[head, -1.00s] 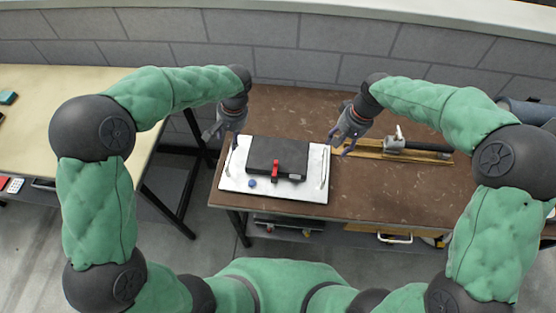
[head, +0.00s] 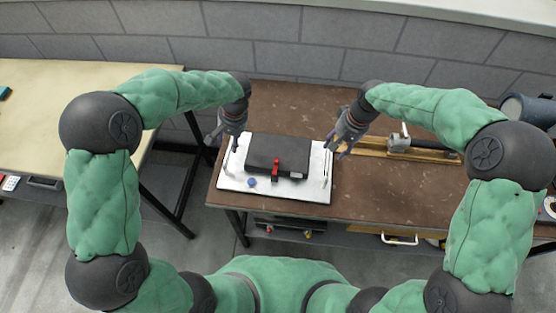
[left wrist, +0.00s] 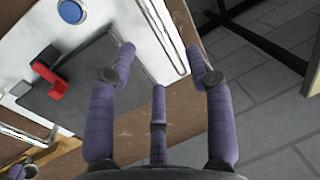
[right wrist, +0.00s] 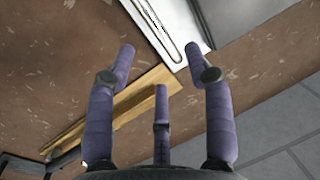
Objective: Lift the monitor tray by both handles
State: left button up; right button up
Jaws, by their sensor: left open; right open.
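The white tray (head: 270,193) lies on the brown workbench with a dark monitor slab (head: 277,151), a red part (head: 276,167) and a blue disc (head: 252,182) on it. It has a thin handle along each side: the left handle (left wrist: 164,36) and the right handle (right wrist: 157,32). My left gripper (head: 229,140) is open and empty above the tray's left edge; in the left wrist view the left handle lies beyond its fingertips. My right gripper (head: 338,147) is open and empty just beyond the tray's right edge, with the right handle (head: 325,172) in front of it.
A wooden board with a metal tool (head: 400,143) lies on the bench right of the tray. A pale table (head: 70,100) stands at the left, with a floor gap between. A block wall (head: 300,45) runs behind.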

aim_at(230, 150)
pick_arm(q)
jog(key=f, duration=0.2)
jog(key=a+f, duration=0.1)
jog(key=f, duration=0.4)
jog(key=shift+w+a+f, duration=0.1)
jog(key=shift+a+f, duration=0.15)
jog(key=shift+f, duration=0.15)
pick_arm(e)
jog(key=f, duration=0.2)
jog(key=a+f, duration=0.1)
jog(key=f, duration=0.5)
jog(key=shift+a, duration=0.25)
jog(key=shift+r, duration=0.1)
pick_arm(q)
grip_shut()
pick_arm(e)
grip_shut()
pick_arm(q)
jog(key=shift+r, duration=0.1)
pick_arm(e)
jog(key=shift+w, duration=0.1)
